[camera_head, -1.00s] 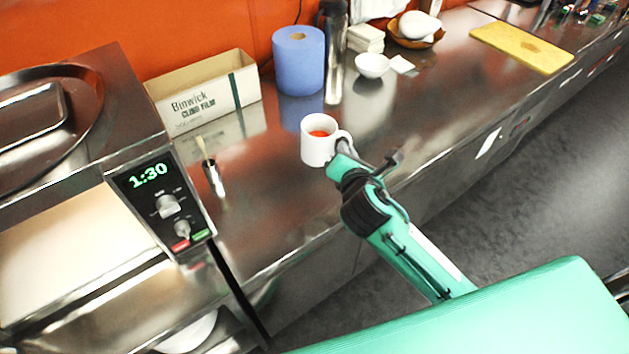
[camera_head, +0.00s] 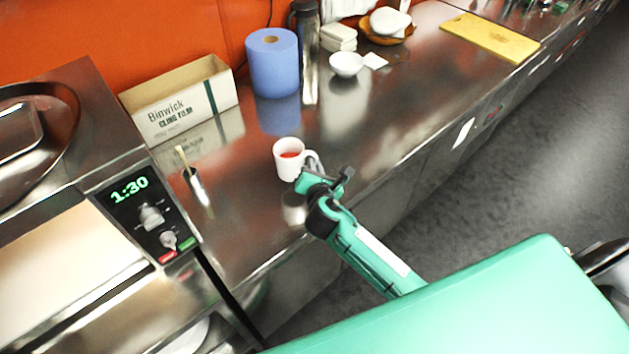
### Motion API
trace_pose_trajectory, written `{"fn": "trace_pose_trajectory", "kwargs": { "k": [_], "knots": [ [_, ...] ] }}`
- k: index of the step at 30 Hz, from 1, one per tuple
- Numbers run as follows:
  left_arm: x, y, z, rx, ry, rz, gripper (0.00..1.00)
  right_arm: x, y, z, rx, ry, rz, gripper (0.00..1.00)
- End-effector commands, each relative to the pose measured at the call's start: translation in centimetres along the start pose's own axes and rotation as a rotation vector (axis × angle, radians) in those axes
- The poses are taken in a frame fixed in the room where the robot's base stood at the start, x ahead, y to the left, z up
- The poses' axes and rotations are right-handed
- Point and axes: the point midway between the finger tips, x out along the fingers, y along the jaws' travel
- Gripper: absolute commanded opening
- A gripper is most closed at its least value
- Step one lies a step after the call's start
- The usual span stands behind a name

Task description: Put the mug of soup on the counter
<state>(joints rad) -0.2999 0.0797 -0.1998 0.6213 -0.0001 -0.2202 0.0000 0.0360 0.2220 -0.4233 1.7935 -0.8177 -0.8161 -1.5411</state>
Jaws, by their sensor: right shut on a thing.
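The white mug (camera_head: 286,165) with red soup in it is upright over the steel counter (camera_head: 395,135). Its reflection shows a little below its base, so it looks held slightly above the counter surface. My right gripper (camera_head: 314,172) is shut on the mug at its handle side, on the right; the fingers partly hide the handle. My left gripper is not in view.
A small pot with a brush (camera_head: 193,180), a cling film box (camera_head: 180,102), a blue paper roll (camera_head: 273,63), a steel flask (camera_head: 306,50) and a white bowl (camera_head: 346,64) stand around. A control panel (camera_head: 150,217) is at left. The counter right of the mug is clear.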

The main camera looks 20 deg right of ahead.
Motion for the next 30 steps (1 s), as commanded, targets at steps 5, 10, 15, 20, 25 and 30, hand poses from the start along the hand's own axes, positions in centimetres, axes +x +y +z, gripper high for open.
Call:
{"fn": "trace_pose_trajectory", "kwargs": {
  "k": [5, 10, 15, 20, 25, 30],
  "knots": [
    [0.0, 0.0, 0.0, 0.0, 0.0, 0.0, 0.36, 0.6, -1.0, -1.8, 0.002, -0.002, 0.002, 0.0],
    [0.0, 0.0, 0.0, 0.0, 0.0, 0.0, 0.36, 0.9, -1.8, -3.2, 0.0, 0.001, 0.001, 0.0],
    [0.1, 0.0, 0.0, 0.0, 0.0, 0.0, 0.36, 1.5, -2.8, -4.9, 0.001, -0.001, 0.001, 0.0],
    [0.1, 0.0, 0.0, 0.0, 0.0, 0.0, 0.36, 1.6, -3.0, -5.2, 0.003, -0.002, 0.003, 0.0],
    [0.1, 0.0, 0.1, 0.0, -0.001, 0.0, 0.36, 1.6, -3.0, -5.2, 0.002, -0.002, 0.003, 0.0],
    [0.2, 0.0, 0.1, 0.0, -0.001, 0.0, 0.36, 1.6, -3.1, -5.4, 0.001, 0.0, 0.001, 0.28]
  ]
}}
